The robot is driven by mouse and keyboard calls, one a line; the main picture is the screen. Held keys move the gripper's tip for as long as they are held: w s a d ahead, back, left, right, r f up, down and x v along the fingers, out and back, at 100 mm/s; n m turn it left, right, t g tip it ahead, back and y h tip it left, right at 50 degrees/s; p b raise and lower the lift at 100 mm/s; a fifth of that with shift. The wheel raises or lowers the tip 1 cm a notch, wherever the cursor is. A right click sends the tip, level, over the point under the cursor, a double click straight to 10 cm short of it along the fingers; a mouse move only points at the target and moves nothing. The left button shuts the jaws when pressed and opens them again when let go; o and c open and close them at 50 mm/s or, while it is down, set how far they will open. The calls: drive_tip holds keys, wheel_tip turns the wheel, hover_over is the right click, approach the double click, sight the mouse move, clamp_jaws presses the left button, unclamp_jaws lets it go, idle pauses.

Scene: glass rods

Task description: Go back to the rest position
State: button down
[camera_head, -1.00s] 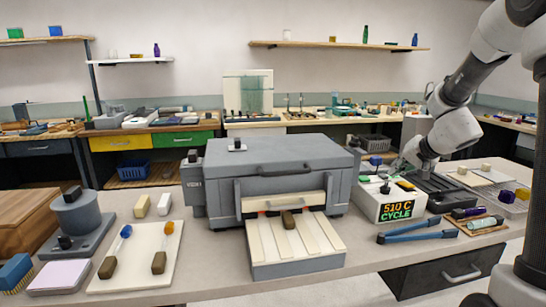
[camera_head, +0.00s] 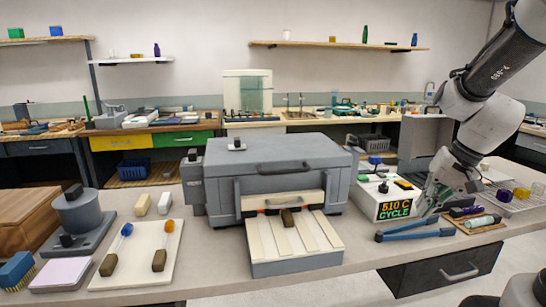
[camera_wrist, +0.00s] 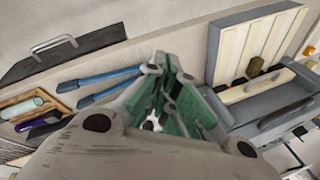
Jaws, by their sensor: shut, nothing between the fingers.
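My gripper (camera_head: 426,208) is at the right of the bench in the head view, in front of the controller box (camera_head: 392,208) that reads "510 C CYCLE". It appears beside or above the handles of the blue tongs (camera_head: 415,235); I cannot tell if it touches them. In the wrist view my gripper (camera_wrist: 152,122) shows green fingers drawn together with nothing held, and the blue tongs (camera_wrist: 108,77) lie by it.
A pale board (camera_head: 140,265) at left holds a blue-tipped rod (camera_head: 118,248) and an orange-tipped rod (camera_head: 163,247). A wooden tray (camera_head: 483,223) with a bottle lies right of the tongs. A wire rack (camera_head: 520,200) stands behind it. The bench front edge is near the tongs.

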drive_tip(key=s+r+n+h, duration=0.1)
drive_tip(key=s+r+n, duration=0.1)
drive_tip(key=s, duration=0.5)
drive_tip(key=s+r+n+t+h, duration=0.1)
drive_tip(key=s+r+n+h, duration=0.1)
drive_tip(key=s+r, duration=0.3)
drive_tip(key=shift+s+d+r+t, duration=0.2)
drive_tip(key=shift+s+t, duration=0.1)
drive_tip(key=shift+s, duration=0.9)
